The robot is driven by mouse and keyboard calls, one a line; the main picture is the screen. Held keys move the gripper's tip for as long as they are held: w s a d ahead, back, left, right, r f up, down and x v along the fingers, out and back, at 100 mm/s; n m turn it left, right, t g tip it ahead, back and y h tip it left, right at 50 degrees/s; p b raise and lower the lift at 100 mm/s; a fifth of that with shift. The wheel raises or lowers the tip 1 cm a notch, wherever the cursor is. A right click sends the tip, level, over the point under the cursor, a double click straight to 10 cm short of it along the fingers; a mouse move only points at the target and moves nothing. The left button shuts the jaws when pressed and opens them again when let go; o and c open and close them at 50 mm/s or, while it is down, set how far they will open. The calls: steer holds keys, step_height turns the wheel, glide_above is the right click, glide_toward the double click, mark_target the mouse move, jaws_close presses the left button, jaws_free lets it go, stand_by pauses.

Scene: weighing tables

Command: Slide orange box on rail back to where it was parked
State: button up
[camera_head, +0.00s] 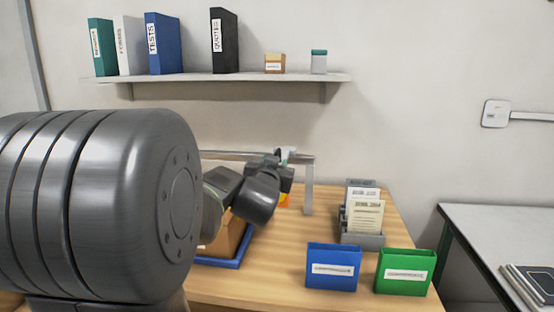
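A grey rail (235,154) runs across the back of the wooden table, held at its right end by a grey post (309,188). A small patch of an orange box (284,201) shows below the rail, just left of the post; most of it is hidden behind my arm. My gripper (285,158) is at the rail near this right end, above the orange patch. Its fingers are small and partly hidden, so I cannot tell whether they are open, shut or touching the box.
An orange-brown box (233,236) stands in a blue tray (220,262), partly behind my arm. A grey card holder (362,240), a blue bin (333,251) and a green bin (405,257) stand on the right. A shelf (200,78) with binders hangs above. A second table (485,225) is far right.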

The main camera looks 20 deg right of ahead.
mark_target(277, 153)
steer(key=v, duration=0.7)
steer(key=shift+s+a+p, duration=0.15)
steer(key=shift+s+p, duration=0.05)
steer(key=shift+p, duration=0.1)
steer(key=shift+w, duration=0.1)
steer(key=x, duration=1.3)
steer(key=shift+w+d, duration=0.25)
steer(key=shift+w, duration=0.05)
steer(key=shift+a, duration=0.1)
